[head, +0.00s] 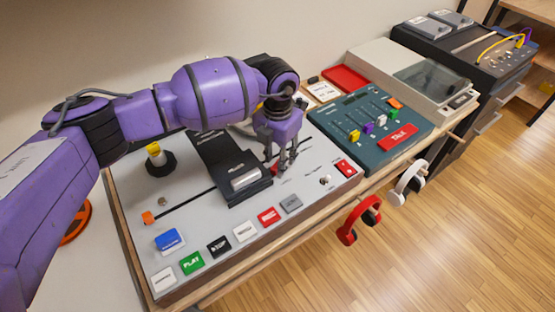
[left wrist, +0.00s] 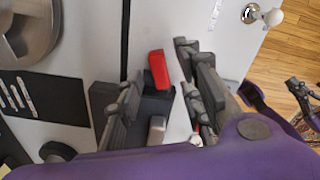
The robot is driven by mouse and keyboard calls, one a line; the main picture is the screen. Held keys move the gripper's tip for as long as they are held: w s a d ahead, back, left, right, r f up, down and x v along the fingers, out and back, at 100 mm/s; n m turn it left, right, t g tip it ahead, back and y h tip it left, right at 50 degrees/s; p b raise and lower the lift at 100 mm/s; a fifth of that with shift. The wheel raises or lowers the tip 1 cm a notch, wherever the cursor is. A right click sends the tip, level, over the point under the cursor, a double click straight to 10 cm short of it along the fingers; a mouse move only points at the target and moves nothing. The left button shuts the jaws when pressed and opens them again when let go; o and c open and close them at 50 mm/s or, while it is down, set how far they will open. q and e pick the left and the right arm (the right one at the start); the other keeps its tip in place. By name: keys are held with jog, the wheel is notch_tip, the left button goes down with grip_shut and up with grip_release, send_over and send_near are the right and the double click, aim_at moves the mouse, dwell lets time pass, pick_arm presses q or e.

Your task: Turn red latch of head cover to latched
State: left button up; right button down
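The head cover (head: 234,160) is a dark block with a silver handle, lying on the light grey deck panel. The red latch (left wrist: 158,69) shows in the left wrist view as a small red block on a dark base; in the head view it is mostly hidden by my fingers. My left gripper (head: 283,165) is low over the panel at the right side of the cover. In the left wrist view its fingers (left wrist: 157,97) are apart, with the latch between them; I cannot tell if they touch it. What looks like part of my right gripper (left wrist: 300,92) shows at that view's right edge, state unclear.
A toggle switch (head: 325,180) and a red switch (head: 346,167) sit right of the gripper. Coloured buttons such as PLAY (head: 192,263) line the front. A teal mixer (head: 374,143) stands to the right. Red (head: 360,219) and white headphones (head: 407,183) hang at the front edge.

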pick_arm(q)
notch_tip(320, 180, up, 11)
jog(key=shift+f, duration=0.15)
